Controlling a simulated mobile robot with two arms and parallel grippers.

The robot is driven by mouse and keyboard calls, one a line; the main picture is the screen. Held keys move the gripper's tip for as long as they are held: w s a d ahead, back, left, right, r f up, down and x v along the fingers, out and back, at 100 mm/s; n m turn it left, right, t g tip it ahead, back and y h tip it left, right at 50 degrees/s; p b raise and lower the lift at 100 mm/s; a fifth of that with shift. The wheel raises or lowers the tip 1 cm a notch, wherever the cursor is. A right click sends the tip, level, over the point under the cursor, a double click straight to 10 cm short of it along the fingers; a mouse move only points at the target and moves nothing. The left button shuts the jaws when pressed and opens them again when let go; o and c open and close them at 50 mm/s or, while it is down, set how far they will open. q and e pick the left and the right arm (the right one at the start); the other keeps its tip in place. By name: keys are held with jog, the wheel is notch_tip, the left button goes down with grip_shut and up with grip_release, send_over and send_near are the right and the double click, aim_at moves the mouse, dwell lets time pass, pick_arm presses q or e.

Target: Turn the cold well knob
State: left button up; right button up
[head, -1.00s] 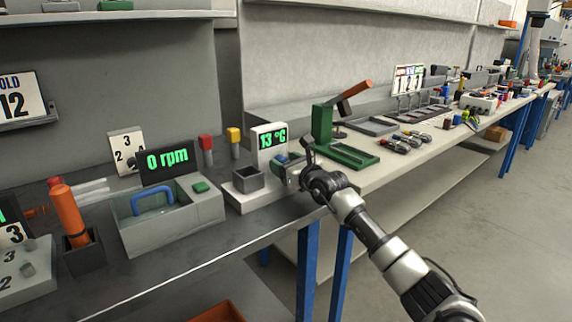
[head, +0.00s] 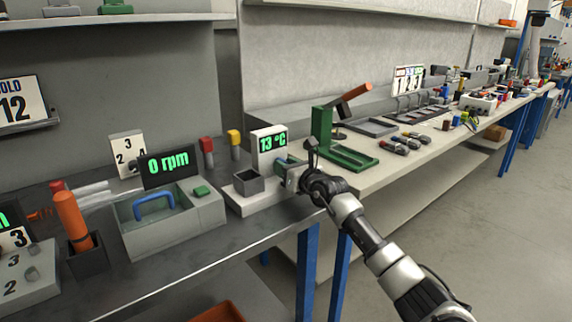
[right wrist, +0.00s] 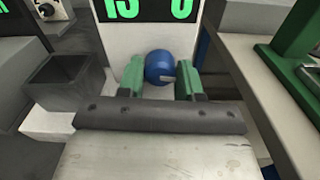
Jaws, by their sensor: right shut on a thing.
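The cold well unit is a white block with a small grey open well (head: 248,182) and an upright panel (head: 269,132) that reads 13 °C in green. Its round blue knob (right wrist: 158,64) sits on the panel's face below the display, with a pale mark pointing right. My right gripper (head: 283,166) is at the knob; in the right wrist view its green fingers (right wrist: 160,79) stand on both sides of the knob and are shut on it. In the head view the gripper mostly hides the knob. My left gripper is not in view.
A green press-like stand (head: 322,135) is close on the right. Red and yellow blocks (head: 234,138) stand behind. The floor at right is clear.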

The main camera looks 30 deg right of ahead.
jog(key=o, duration=0.9)
jog(key=shift+s, duration=0.45)
jog(key=s, duration=0.3)
jog(key=s+p, duration=0.1)
jog(key=s, duration=0.5)
jog(key=shift+d, duration=0.4)
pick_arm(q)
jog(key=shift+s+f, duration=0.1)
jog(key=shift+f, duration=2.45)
pick_arm(e)
jog(key=shift+s, duration=0.45)
